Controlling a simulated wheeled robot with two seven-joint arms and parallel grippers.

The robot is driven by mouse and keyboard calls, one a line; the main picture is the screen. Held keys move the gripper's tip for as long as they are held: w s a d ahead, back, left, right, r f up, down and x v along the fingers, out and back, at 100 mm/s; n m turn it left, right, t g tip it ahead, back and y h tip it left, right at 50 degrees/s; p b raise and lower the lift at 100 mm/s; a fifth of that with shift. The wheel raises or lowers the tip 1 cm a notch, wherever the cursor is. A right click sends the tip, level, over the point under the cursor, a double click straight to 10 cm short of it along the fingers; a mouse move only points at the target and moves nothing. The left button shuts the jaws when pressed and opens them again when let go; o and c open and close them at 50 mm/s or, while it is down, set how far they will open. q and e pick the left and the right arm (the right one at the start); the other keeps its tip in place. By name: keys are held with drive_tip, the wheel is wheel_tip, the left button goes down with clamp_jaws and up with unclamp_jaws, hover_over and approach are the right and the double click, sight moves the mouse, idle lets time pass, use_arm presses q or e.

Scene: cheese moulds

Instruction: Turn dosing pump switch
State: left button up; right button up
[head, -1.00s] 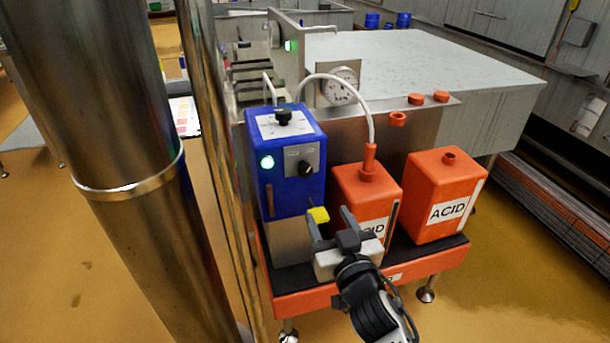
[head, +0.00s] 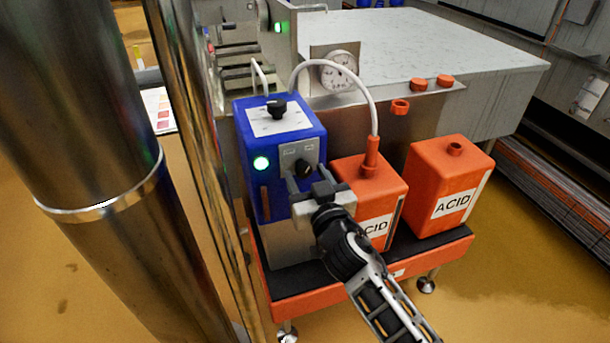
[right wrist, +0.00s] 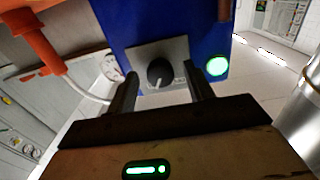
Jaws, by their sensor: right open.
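The blue dosing pump (head: 262,185) stands on the left of an orange-edged stand. Its front has a grey plate with a black rotary switch (head: 302,168) and a lit green lamp (head: 261,163). My right gripper (head: 303,178) is open just in front of the switch. In the right wrist view the switch (right wrist: 160,72) lies between and beyond the fingertips of my right gripper (right wrist: 165,80), with a pale pointer mark; no finger visibly touches it. A second black knob (head: 277,109) sits on the pump's top. My left gripper is out of view.
Two orange acid canisters stand right of the pump, the near one (head: 345,175) with a white hose (head: 365,90) and the other (head: 440,180) farther right. A steel column (head: 90,150) and post fill the left. A gauge (head: 340,72) is behind.

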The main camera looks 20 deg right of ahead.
drive_tip(key=c, duration=1)
drive_tip(key=shift+n, duration=0.3)
drive_tip(key=n, duration=0.5)
drive_tip(key=shift+r+n+p, duration=0.1)
drive_tip(key=shift+n+p, duration=0.2)
drive_tip(key=shift+p, duration=0.1)
drive_tip(key=n, duration=0.5)
drive_tip(key=shift+d+n+p, duration=0.1)
drive_tip(key=shift+n+p, duration=0.2)
